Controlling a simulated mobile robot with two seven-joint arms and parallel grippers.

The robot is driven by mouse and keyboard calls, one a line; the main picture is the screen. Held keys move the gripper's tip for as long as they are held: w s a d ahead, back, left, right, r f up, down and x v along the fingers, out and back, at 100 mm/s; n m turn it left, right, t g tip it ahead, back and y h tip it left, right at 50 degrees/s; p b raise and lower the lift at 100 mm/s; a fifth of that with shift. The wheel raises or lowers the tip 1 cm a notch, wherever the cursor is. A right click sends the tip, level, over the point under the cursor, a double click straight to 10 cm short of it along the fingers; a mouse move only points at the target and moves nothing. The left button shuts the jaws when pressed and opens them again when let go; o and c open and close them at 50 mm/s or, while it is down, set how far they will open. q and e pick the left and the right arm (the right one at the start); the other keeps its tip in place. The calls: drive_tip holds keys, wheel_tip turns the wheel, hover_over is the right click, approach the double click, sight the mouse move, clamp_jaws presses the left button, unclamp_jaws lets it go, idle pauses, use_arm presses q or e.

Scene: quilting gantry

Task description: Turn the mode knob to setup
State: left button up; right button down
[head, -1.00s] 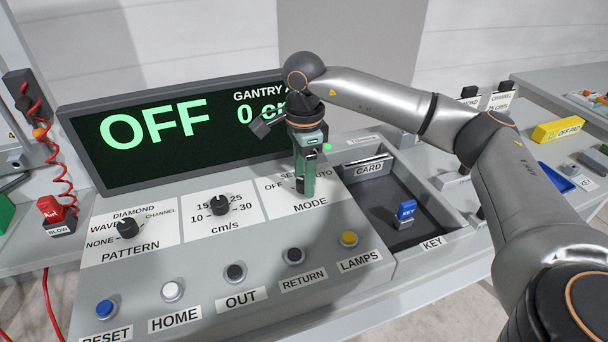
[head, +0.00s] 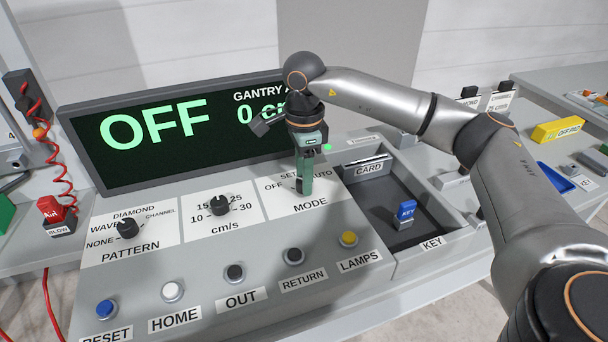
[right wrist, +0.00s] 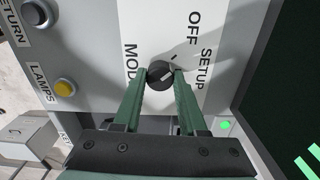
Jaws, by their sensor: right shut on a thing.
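The mode knob (right wrist: 160,75) is a round black knob with a white mark, on a white plate. In the right wrist view it sits between the two green fingertips of my right gripper (right wrist: 161,80), which is shut on it. The label SETUP (right wrist: 204,68) and the label OFF (right wrist: 194,31) show beside it. The mark leans to the upper right in that view; I cannot tell exactly which label it meets. In the head view my right gripper (head: 302,187) points down above the MODE label (head: 310,204) and hides most of the knob. The display (head: 155,128) reads OFF. My left gripper is not in view.
The pattern knob (head: 127,228) and the speed knob (head: 220,205) stand to the left. A row of buttons, with the yellow LAMPS button (head: 348,238) nearest, lies in front. A tray holds a blue key (head: 407,211) at right. A green light (head: 327,147) glows behind the gripper.

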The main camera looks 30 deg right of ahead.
drive_tip(key=m, duration=0.4)
drive_tip(key=shift+m, duration=0.3)
drive_tip(key=shift+m+p, duration=0.45)
drive_tip(key=shift+m, duration=1.45)
drive_tip(key=shift+c, duration=2.3)
unclamp_jaws()
drive_tip(key=shift+r, duration=0.1)
wheel_tip(320, 180, up, 12)
drive_tip(key=shift+r+p, duration=0.2)
drive_tip(key=shift+p, duration=0.2)
